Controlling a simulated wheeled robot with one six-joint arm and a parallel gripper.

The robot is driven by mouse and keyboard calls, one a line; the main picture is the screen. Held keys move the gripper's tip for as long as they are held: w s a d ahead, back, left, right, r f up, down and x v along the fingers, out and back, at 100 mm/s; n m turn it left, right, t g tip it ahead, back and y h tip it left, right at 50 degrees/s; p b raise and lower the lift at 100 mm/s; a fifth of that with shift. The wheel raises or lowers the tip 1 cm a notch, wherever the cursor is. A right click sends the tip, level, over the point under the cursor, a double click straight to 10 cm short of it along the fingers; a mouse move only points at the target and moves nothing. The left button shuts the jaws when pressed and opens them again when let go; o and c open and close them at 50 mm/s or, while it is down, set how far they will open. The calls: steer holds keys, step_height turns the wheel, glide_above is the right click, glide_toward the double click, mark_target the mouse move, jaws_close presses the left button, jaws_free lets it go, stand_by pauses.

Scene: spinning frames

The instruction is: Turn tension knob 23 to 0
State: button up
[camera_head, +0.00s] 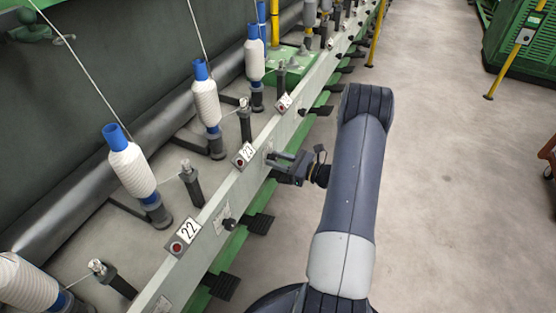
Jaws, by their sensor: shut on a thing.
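The label plate marked 23 (245,154) sits on the top edge of the long pale rail (205,237), with a red round button on it. My gripper (275,160) is at the rail's front face, just right of this plate. It points left at the rail and is shut on the tension knob there. The knob is hidden by the fingers, so its pointer and setting cannot be read. My arm comes in from the bottom right of the picture.
Plate 22 (186,237) and its black knob (229,223) lie nearer on the rail. White bobbins on blue tubes (206,103) stand behind it. Black pedals (259,223) stick out below. Yellow posts (376,35) stand farther along.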

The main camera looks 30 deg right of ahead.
steer(key=shift+f+b, duration=0.1)
steer(key=shift+b, duration=0.25)
steer(key=shift+c, duration=0.3)
steer(key=shift+f+n+b, duration=0.1)
steer(key=shift+n+b, duration=0.9)
steer(key=n+b, duration=0.3)
steer(key=shift+b, duration=0.35)
steer(key=n+b, duration=0.3)
steer(key=shift+n+b, duration=0.8)
steer(key=shift+r+n, duration=0.2)
steer(key=shift+n, duration=0.1)
steer(key=o, duration=1)
steer(key=shift+c, duration=0.2)
steer(key=shift+d, duration=0.1)
steer(key=p+v, duration=0.2)
steer(key=v, duration=0.8)
steer(key=shift+s+d, duration=0.2)
steer(key=shift+s, duration=0.1)
